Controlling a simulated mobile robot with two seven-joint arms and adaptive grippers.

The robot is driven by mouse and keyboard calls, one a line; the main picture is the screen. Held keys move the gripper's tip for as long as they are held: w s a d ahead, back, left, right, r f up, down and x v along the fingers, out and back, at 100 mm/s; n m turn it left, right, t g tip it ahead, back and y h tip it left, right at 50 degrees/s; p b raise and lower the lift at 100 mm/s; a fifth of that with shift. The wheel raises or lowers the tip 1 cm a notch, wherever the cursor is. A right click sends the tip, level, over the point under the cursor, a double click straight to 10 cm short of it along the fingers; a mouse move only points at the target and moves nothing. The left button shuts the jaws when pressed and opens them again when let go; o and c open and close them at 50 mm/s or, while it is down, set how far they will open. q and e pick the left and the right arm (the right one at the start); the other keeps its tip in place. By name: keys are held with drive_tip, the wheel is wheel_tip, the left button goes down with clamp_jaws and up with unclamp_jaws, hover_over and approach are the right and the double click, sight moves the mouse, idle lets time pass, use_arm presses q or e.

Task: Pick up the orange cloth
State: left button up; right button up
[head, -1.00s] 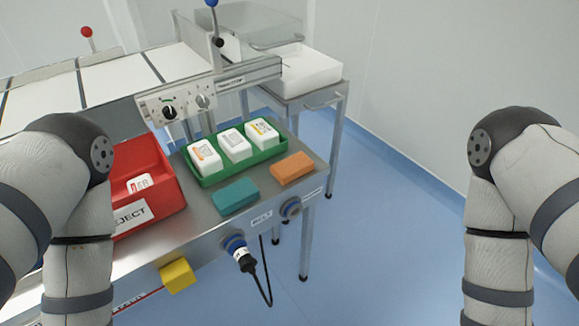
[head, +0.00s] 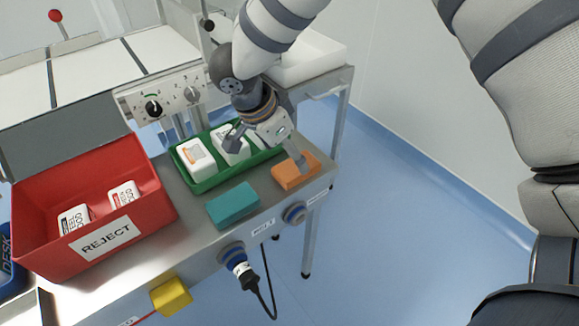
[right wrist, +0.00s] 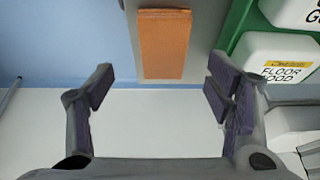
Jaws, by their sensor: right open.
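The orange cloth (head: 290,174) is a folded block lying on the right end of the steel shelf. My right gripper (head: 265,152) is above the shelf beside it, and one finger overlaps the cloth in the head view. In the right wrist view the cloth (right wrist: 164,45) lies ahead of the gripper (right wrist: 158,92), roughly centred between the two spread fingers but beyond their tips. The gripper is open and empty. I cannot tell its exact height above the cloth. My left gripper is not in view.
A teal cloth (head: 233,204) lies left of the orange one. Behind is a green tray (head: 205,184) with white containers (head: 197,158). A red REJECT bin (head: 160,208) stands at left. The shelf edge drops to open blue floor (head: 400,240) at right.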

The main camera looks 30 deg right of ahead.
sight(295, 167)
drive_tip(key=x, duration=0.6)
drive_tip(key=shift+w+d+r, duration=0.1)
drive_tip(key=shift+w, duration=0.15)
drive_tip(key=shift+f, duration=0.25)
drive_tip(key=shift+c, duration=0.5)
drive_tip(key=shift+s+f, duration=0.1)
drive_tip(key=c, duration=1)
